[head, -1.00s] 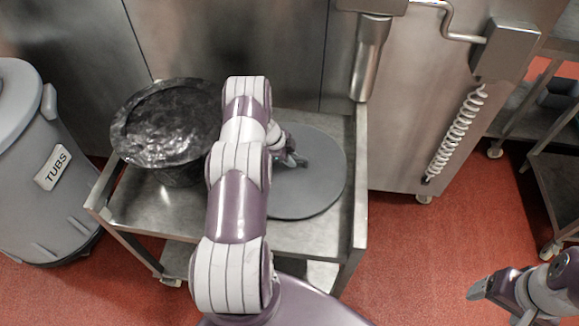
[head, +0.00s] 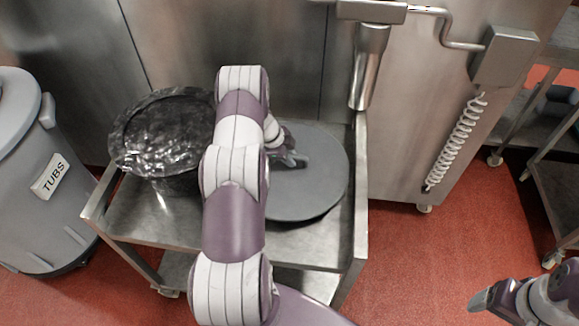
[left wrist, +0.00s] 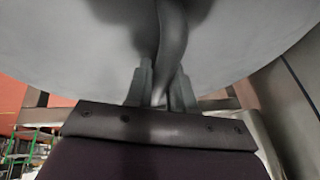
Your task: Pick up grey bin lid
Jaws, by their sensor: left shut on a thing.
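The grey bin lid (head: 312,190) is a round flat disc over the right part of the steel trolley top. My left gripper (head: 298,161) is at the upper middle of the lid, with my left arm covering the lid's left side. In the left wrist view the gripper (left wrist: 161,88) is shut on the lid's curved handle (left wrist: 171,45), and the lid's pale underside or face (left wrist: 80,50) fills the top of the picture. A dark shadow shows under the lid's near edge. My right gripper (head: 482,298) is at the lower right, away from the lid; its fingers are too small to judge.
The steel trolley (head: 150,225) also holds a bin lined with a black bag (head: 165,135), left of my arm. A grey bin marked TUBS (head: 40,200) stands at far left. A steel machine (head: 415,130) with a crank and coiled hose is behind.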

